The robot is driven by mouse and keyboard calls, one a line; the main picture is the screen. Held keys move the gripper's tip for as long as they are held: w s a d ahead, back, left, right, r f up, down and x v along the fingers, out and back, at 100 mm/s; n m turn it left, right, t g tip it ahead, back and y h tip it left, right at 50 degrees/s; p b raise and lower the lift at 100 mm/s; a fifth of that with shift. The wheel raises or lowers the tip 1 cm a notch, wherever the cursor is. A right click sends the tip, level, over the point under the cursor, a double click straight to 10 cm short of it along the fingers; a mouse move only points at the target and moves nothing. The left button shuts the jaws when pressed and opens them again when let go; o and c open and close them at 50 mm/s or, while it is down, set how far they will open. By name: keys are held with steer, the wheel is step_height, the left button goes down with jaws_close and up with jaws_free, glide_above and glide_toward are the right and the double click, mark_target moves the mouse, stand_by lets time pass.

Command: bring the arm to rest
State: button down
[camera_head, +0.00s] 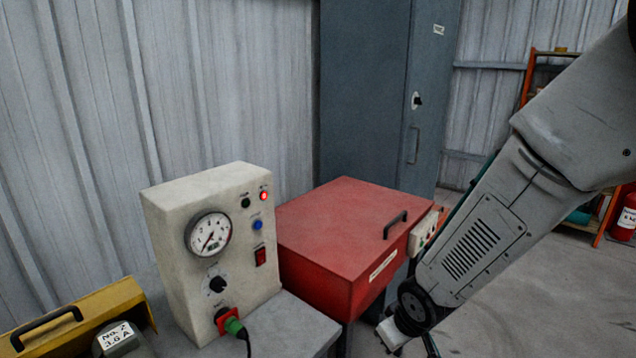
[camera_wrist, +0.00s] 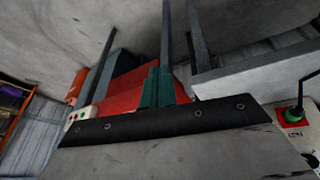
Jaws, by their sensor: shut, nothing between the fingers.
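My arm comes in from the right of the head view and slopes down to the bottom edge. Its lower end is beside the front right of the red lidded box, and the gripper's fingers are not clear there. In the wrist view my gripper (camera_wrist: 158,87) shows two green fingers side by side, shut with nothing between them. Behind them is the red box (camera_wrist: 122,95), which also shows in the head view (camera_head: 335,235) with its lid down. I cannot tell the exact gap between the fingers and the box.
A cream control box (camera_head: 165,235) with a gauge and a lit red lamp stands left of the red box. A yellow case (camera_head: 85,310) is at lower left. A grey cabinet (camera_head: 365,90) stands behind. A fire extinguisher (camera_head: 626,218) is at far right. Grey floor is open at lower right.

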steer(key=s+d+r+m+g, duration=0.1)
steer(key=s+d+r+m, duration=0.1)
steer(key=s+r, duration=0.5)
steer(key=s+d+r+m+g, duration=0.1)
steer(key=s+d+r+m, duration=0.1)
steer(key=s+d+r, duration=0.3)
steer(key=s+d+r+m+h, duration=0.1)
steer(key=s+d+r+m, duration=0.1)
steer(key=s+r, duration=0.7)
steer(key=shift+s+d+r+g, duration=0.3)
steer(key=shift+d+r+g, duration=0.1)
steer(key=shift+d+r, duration=0.45)
